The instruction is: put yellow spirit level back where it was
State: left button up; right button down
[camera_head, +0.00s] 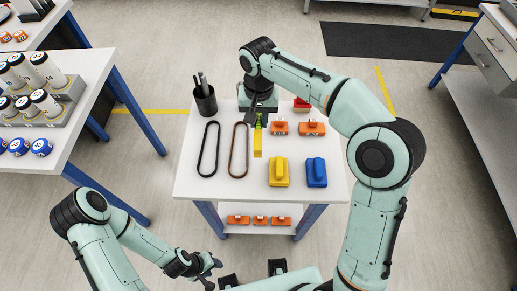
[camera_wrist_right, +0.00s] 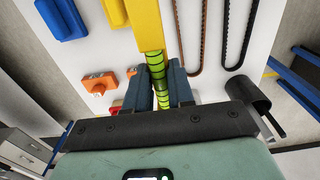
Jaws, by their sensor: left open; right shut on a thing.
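The yellow spirit level (camera_head: 257,143) stands out at the back middle of the white table (camera_head: 228,187), its long side running front to back. Its green section (camera_wrist_right: 154,62) shows between my right fingers in the right wrist view. My right gripper (camera_head: 258,117) is shut on that green section, at the level's far end; it also shows in the right wrist view (camera_wrist_right: 158,78). I cannot tell whether the level touches the table. My left gripper (camera_head: 208,273) is open and empty, in front of the table and below its top.
Two belts, black (camera_head: 209,148) and brown (camera_head: 238,150), lie left of the level. A black pen cup (camera_head: 205,100) stands at the back left. Orange parts (camera_head: 279,128), a yellow block (camera_head: 278,173) and a blue block (camera_head: 316,173) sit to the right.

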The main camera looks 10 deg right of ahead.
pick_arm(q)
jog(key=shift+s+f+b, duration=0.7)
jog(key=shift+s+f, duration=0.05)
jog(key=shift+f, duration=0.35)
pick_arm(e)
jog(key=shift+f, duration=7.3)
jog(key=shift+f, duration=0.15)
jog(key=c, duration=1)
grip_release()
pick_arm(q)
jog(key=shift+f, duration=0.15)
